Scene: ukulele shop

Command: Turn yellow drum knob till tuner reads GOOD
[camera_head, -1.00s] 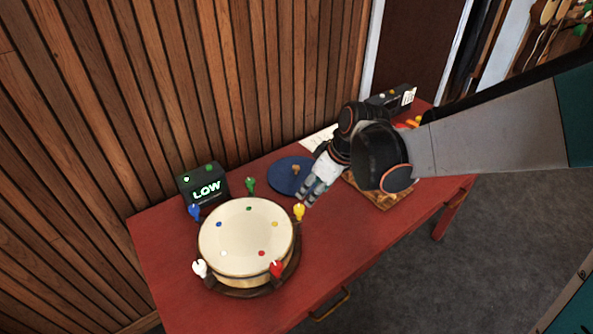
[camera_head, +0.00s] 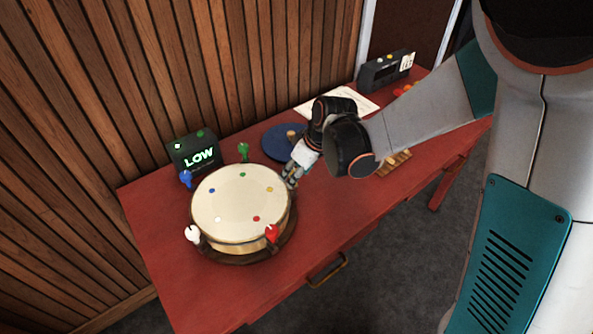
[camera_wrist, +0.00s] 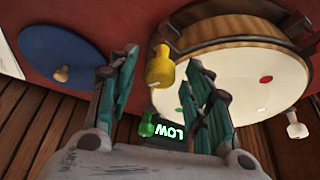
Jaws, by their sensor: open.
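The drum (camera_head: 240,205) has a cream head with coloured dots and stands on the red table. Knobs ring its rim: blue (camera_head: 185,178), green (camera_head: 243,151), white (camera_head: 193,234) and red (camera_head: 271,233). The yellow knob (camera_wrist: 160,68) shows in the wrist view, between the open fingers of my gripper (camera_wrist: 160,85); I cannot tell whether they touch it. In the head view my gripper (camera_head: 289,180) is at the drum's right rim and hides the yellow knob. The black tuner (camera_head: 196,152) behind the drum reads LOW.
A blue round disc (camera_head: 277,143) with a wooden peg lies behind my gripper. A white sheet (camera_head: 338,104) and a dark box (camera_head: 385,72) are at the table's far right. The red table (camera_head: 170,275) is clear at front left.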

